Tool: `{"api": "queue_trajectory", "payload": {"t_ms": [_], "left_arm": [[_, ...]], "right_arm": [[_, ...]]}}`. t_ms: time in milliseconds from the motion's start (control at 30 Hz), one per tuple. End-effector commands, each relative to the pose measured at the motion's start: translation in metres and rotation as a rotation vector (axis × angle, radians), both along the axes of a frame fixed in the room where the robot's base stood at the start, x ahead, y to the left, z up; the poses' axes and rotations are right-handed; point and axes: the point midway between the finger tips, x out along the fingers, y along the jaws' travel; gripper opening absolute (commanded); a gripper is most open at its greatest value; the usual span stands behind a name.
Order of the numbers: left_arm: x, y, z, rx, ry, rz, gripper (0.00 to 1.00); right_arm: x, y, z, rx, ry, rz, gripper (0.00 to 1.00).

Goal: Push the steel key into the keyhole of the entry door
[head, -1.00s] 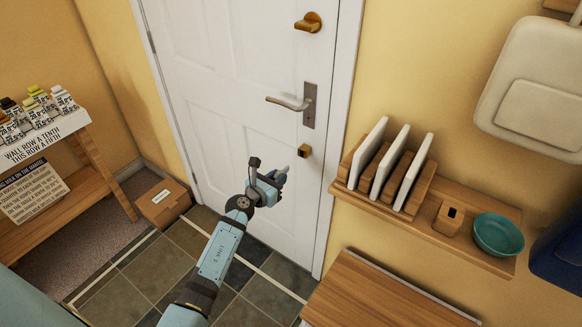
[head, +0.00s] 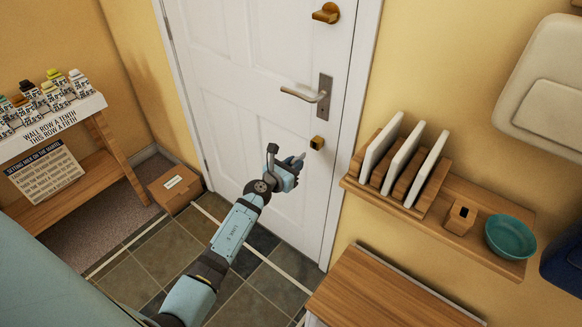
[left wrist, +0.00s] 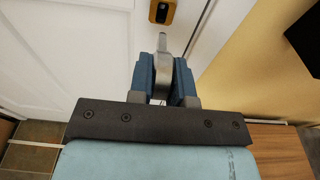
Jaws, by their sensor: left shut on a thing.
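The white entry door (head: 240,80) is shut, with a steel lever handle (head: 307,96) on its right side. Below the handle is a brass lock block (head: 317,143) with a dark face; it also shows at the top of the left wrist view (left wrist: 162,11). My left gripper (head: 294,168) is in front of the door, just below and left of the lock. It is shut on the steel key (left wrist: 163,52), which points up toward the lock. The key tip and the lock look apart in the left wrist view. My right gripper is not in view.
A wall shelf (head: 470,245) right of the door holds upright boards (head: 402,160), a small wooden block (head: 461,216) and a teal bowl (head: 510,237). A cardboard box (head: 174,187) and a bench with bottles (head: 50,130) stand at left. A wooden top (head: 390,295) is lower right.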

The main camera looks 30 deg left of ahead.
Motion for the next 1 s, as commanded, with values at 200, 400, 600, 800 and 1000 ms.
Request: {"api": "queue_trajectory", "payload": {"t_ms": [200,400,600,800,1000], "left_arm": [[0.014,-0.001,0.0,0.001,-0.001,0.001,0.0],[0.025,-0.003,0.0,0.0,0.0,0.0,0.0],[0.035,-0.005,0.0,0.0,0.0,0.0,0.0],[0.04,-0.005,0.0,0.0,-0.001,0.001,0.0],[0.04,-0.005,0.001,0.0,-0.001,0.001,0.0]], "right_arm": [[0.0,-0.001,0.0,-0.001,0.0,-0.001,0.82],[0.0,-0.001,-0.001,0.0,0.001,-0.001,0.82],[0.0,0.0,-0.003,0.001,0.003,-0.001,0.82],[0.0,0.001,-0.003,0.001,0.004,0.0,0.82],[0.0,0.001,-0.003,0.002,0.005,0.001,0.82]]}}
